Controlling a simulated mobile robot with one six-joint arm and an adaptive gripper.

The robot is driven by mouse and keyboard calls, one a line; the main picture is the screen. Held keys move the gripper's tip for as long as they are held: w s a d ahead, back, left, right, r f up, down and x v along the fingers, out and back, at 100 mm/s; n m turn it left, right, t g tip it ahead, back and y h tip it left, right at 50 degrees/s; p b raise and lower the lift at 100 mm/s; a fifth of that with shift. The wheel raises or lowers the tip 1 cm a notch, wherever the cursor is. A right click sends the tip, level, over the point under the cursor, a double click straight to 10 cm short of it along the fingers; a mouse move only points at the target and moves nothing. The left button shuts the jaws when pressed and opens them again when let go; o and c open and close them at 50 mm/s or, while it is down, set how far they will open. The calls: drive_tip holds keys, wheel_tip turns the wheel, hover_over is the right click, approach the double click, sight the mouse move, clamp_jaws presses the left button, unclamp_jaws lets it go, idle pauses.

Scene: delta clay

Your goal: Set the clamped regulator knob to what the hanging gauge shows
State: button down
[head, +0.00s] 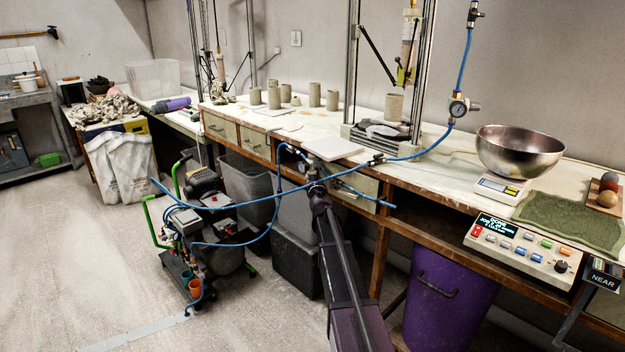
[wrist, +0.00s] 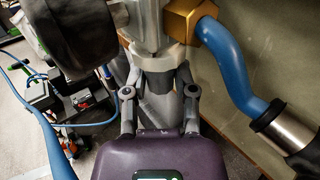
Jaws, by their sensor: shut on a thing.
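My gripper (head: 315,184) is by the bench front, among blue hoses. In the wrist view my gripper (wrist: 160,90) has its fingers closed around a grey, round part of the regulator (wrist: 158,62). A brass fitting (wrist: 190,18) with a thick blue hose is beside it on the right. A dark rounded part (wrist: 68,38) is at upper left. I cannot make out any knob marking or setting.
Blue hoses (head: 250,195) run across the front of the bench (head: 260,117). A compressor cart (head: 205,225) stands at left of my arm. A control box (head: 522,250) and purple bin (head: 447,300) are at right. The floor at left is open.

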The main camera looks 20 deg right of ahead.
drive_tip(key=shift+w, duration=0.1)
drive_tip(key=shift+c, duration=2)
unclamp_jaws()
drive_tip(key=shift+a+m+g+h, duration=0.1)
drive_tip(key=shift+m+g+h, duration=0.3)
drive_tip(key=shift+m+h, duration=0.45)
drive_tip(key=shift+m+g+h, duration=0.6)
drive_tip(key=shift+m+h, duration=0.05)
drive_tip(key=shift+h, duration=0.6)
drive_tip(key=v, duration=1.4)
drive_tip(key=s+a+f+m+g+y+p, duration=0.1)
drive_tip(key=s+a+f+m+g, duration=0.2)
drive_tip(key=s+m, duration=0.4)
drive_tip(key=s+a+f+m+g+y+p, duration=0.1)
drive_tip(key=s+f+m+g, duration=0.5)
drive_tip(key=m, duration=0.8)
drive_tip(key=shift+s+a+f+g+p, duration=0.4)
drive_tip(key=shift+s+a+p, duration=0.35)
drive_tip(key=shift+s+a, duration=0.35)
